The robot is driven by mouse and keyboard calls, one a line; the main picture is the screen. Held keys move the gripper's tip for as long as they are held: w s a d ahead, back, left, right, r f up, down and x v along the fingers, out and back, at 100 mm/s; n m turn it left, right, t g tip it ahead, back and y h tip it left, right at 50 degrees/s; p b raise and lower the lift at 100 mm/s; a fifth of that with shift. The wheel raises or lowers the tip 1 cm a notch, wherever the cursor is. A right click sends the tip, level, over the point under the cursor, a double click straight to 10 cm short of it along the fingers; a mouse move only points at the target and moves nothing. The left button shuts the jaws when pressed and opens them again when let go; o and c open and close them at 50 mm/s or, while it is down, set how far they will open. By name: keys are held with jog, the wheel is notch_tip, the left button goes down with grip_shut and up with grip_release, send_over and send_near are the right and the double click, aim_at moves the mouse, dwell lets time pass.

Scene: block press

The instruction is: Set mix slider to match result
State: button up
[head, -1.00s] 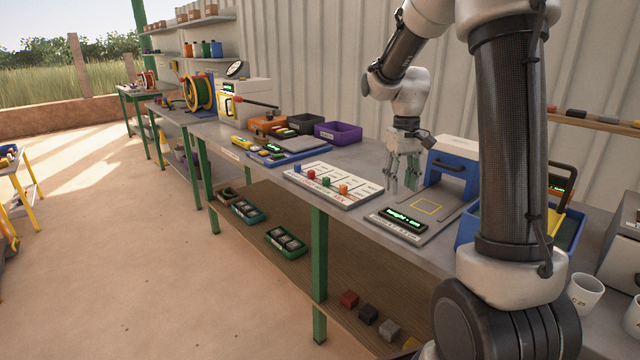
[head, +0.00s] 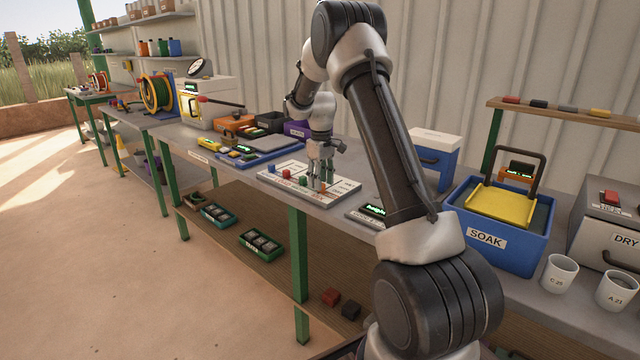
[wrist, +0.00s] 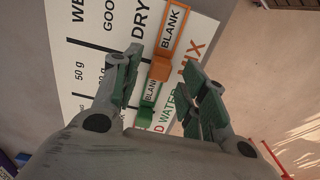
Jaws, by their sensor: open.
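The white slider board (head: 342,185) lies on the bench in the head view, with blue (head: 272,168), red (head: 286,173), green and orange sliders. In the wrist view the orange slider (wrist: 168,42), labelled BLANK, sits by the orange word MIX (wrist: 193,62). The green slider (wrist: 147,113) is beside it, partly hidden. My gripper (wrist: 162,60) is open over the board, its fingertips on either side of the orange slider's knob. I cannot tell whether they touch it. Printed rows on the board (wrist: 75,25) include DRY and 50 g.
A small display (head: 374,210) with green text is partly behind my arm. A blue press with a white top (head: 435,150), a blue SOAK tub (head: 500,245) and white cups (head: 559,273) stand to the right. A blue tray (head: 262,155) lies left of the board.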

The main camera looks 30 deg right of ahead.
aim_at(328, 188)
jog(key=shift+f, duration=0.7)
grip_shut()
jog(key=shift+w+d, duration=0.3)
jog(key=shift+d, duration=0.6)
jog(key=shift+w+d, duration=0.3)
jog(key=shift+d, duration=0.55)
grip_release()
